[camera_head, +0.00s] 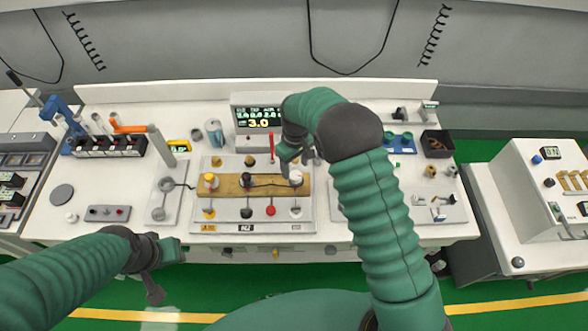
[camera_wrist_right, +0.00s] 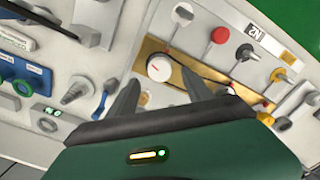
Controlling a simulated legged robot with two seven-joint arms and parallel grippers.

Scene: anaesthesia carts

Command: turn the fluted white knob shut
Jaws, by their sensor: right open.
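The fluted white knob (camera_head: 296,178) sits on the brass strip of the middle panel, at the strip's right end. In the right wrist view the knob (camera_wrist_right: 159,68) shows a white face with a small red mark. My right gripper (camera_head: 290,158) is just behind the knob in the head view, its fingers partly hidden by its own wrist. In the wrist view the right gripper (camera_wrist_right: 162,80) is open, its fingertips to either side of the knob's near edge; contact cannot be told. My left gripper (camera_head: 158,272) hangs in front of the bench, away from the knob; its opening is unclear.
The brass strip (camera_head: 229,185) also carries a yellow-topped knob (camera_head: 210,180) and a black knob (camera_head: 246,181). A red knob (camera_head: 271,211) and other levers stand in the front row. A display (camera_head: 258,118) reading 3.0 stands behind. A second cart (camera_head: 518,215) is at right.

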